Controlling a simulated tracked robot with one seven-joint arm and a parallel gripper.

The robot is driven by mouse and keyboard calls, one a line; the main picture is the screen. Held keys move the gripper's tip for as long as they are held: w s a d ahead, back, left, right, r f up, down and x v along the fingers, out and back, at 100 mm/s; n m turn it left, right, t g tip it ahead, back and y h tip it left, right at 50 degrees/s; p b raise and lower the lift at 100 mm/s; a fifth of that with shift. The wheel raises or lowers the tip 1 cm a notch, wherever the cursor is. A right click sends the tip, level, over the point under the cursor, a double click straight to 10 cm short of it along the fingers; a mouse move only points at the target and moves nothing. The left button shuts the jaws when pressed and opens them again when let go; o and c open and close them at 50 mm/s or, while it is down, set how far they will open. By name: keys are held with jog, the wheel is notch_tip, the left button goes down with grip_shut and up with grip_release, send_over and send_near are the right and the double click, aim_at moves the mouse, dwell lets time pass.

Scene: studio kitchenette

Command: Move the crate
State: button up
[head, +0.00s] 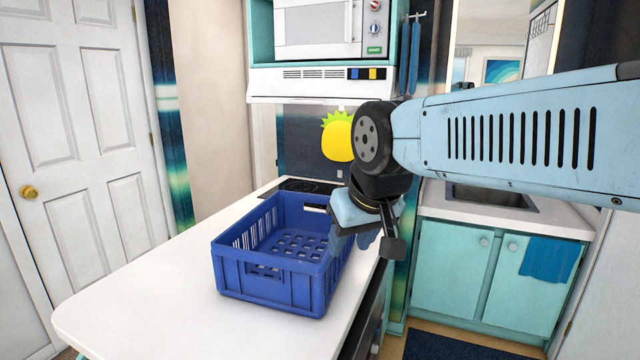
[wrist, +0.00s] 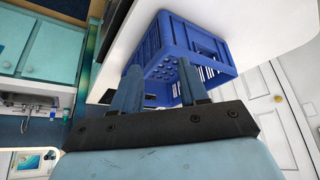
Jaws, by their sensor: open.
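A blue plastic crate (head: 265,285) with slotted walls and a holed floor stands upright and looks empty on the white counter (head: 150,290). It also shows in the wrist view (wrist: 200,38), just beyond my fingertips. My gripper (head: 354,240) is open at the crate's right side in the head view, near the wall's far half. In the wrist view, my two blue fingers (wrist: 160,80) are apart, with part of the crate showing behind the gap. I cannot tell whether a finger touches the crate. My gripper hides part of the crate's right wall.
A dark cooktop (head: 308,187) lies behind the crate. Free counter lies left of and in front of the crate. The counter's right edge runs close beside the crate. A sink (head: 490,195) is at the right, and a white door (head: 85,130) at the left.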

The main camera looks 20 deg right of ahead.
jog(key=shift+w, duration=0.15)
jog(key=w+d+m+g, duration=0.2)
jog(key=w+d+m, duration=0.2)
jog(key=w, duration=0.8)
jog(key=w+d+f+m+g, duration=0.1)
jog(key=w+d+m+g, duration=0.2)
jog(key=w, duration=0.9)
jog(key=d+m, duration=0.1)
jog(key=d, duration=0.2)
jog(key=shift+w+d+f+g, duration=0.15)
jog(key=shift+d+g, duration=0.15)
jog(key=shift+d, duration=0.05)
notch_tip(320, 180, down, 14)
jog(key=shift+r, duration=0.1)
jog(key=shift+c, duration=0.2)
grip_shut()
dwell(0.7)
